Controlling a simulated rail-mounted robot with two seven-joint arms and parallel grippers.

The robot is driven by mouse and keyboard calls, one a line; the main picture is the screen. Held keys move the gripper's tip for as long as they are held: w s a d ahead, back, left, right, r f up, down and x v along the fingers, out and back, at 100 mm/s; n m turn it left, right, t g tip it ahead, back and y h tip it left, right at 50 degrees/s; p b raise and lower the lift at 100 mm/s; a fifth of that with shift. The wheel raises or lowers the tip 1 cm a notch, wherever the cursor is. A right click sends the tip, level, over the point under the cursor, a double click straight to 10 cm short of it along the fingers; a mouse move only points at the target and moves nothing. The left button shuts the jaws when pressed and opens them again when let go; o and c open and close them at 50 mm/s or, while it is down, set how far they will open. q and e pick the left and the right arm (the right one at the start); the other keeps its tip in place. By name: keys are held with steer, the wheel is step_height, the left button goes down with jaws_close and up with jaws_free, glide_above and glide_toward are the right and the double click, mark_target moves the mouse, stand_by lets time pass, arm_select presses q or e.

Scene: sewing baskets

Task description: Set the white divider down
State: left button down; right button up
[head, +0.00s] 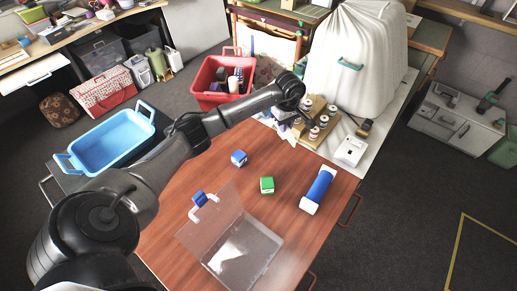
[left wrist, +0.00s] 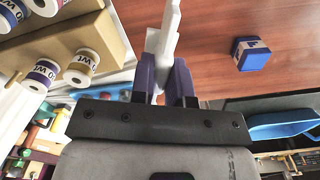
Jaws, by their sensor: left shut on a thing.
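My left gripper (left wrist: 164,68) is shut on the white divider (left wrist: 168,28), a thin white piece pinched between its two fingers in the left wrist view. The divider points away from the gripper, over the brown table. In the head view my left gripper (head: 286,117) is at the table's far edge, just left of the spool stand (head: 312,136). My right gripper is not in view.
On the table (head: 180,250) are a blue cube (head: 239,158), a green cube (head: 267,184), a blue roll with white ends (head: 319,188) and an open clear box (head: 245,255). A blue tub (head: 112,143) stands left, a red basket (head: 222,97) behind. A white cover (head: 355,60) stands beyond the spools.

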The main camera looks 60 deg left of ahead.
arm_select(q)
steer(key=s+a+f, duration=0.1)
steer(key=a, duration=0.1)
steer(key=s+a+f, duration=0.1)
steer(key=s+f, duration=0.1)
steer(key=s+a+f, duration=0.1)
steer(key=a, duration=0.1)
steer(key=shift+s+a+f, duration=0.15)
steer(key=shift+s+a, duration=0.05)
steer(key=shift+a, duration=0.15)
steer(key=shift+f, duration=2.05)
steer(key=shift+f, duration=0.1)
steer(key=shift+f, duration=0.15)
steer(key=c, duration=1.1)
jaws_free()
step_height(320, 180, up, 12)
steer(key=shift+r+p, duration=0.25)
steer(key=shift+p, duration=0.05)
